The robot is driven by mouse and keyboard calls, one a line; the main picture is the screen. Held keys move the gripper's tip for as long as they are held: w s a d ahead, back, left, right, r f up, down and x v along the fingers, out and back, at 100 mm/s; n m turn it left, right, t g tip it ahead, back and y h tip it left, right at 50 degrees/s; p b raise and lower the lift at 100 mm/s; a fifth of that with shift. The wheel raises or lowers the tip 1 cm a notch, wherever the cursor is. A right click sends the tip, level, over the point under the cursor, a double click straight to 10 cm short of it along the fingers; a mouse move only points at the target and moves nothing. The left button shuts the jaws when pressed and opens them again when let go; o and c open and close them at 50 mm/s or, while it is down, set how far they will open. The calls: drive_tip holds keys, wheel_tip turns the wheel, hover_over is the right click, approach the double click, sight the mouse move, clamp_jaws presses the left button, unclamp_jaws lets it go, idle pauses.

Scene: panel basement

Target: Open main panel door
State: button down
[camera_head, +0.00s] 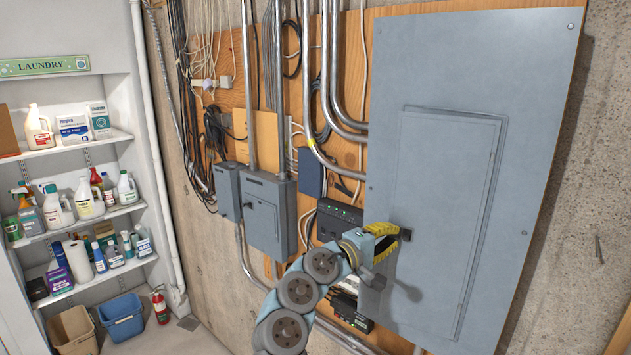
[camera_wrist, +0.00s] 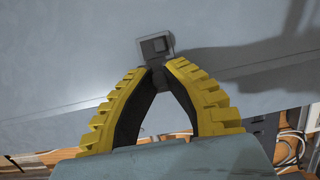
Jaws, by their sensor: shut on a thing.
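The main panel (camera_head: 540,60) is a large grey metal box cover on the wall at the right. Its door (camera_head: 440,200) is a tall grey rectangle that sits flat in the cover, with a thin seam around it. A small dark latch (camera_head: 405,234) is at the door's left edge. My gripper (camera_head: 400,236) has yellow ribbed fingers and reaches the latch from the left. In the wrist view, the fingertips (camera_wrist: 160,72) meet at the latch (camera_wrist: 155,47), shut on its near end. The pinched part is partly hidden by the fingertips.
Smaller grey boxes (camera_head: 268,212) and a dark device (camera_head: 340,222) are left of the panel, with conduits (camera_head: 308,90) and loose cables around them. Shelves of bottles (camera_head: 70,215), two bins (camera_head: 122,318) and a fire extinguisher (camera_head: 159,305) are at the far left. Bare concrete wall (camera_head: 590,190) lies right of the panel.

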drive_tip(key=shift+s+a+p, duration=0.2)
drive_tip(key=shift+s+p, duration=0.1)
drive_tip(key=shift+s+a, duration=0.15)
drive_tip(key=shift+s, duration=0.3)
drive_tip(key=shift+s+p, duration=0.15)
drive_tip(key=shift+p, duration=0.3)
drive_tip(key=shift+s+a+p, duration=0.2)
drive_tip(key=shift+s+p, duration=0.2)
drive_tip(key=shift+s, duration=0.4)
idle(0.3)
drive_tip(key=shift+s+a+p, duration=0.1)
drive_tip(key=shift+s+p, duration=0.4)
drive_tip(key=shift+p, duration=0.1)
drive_tip(key=shift+s, duration=0.2)
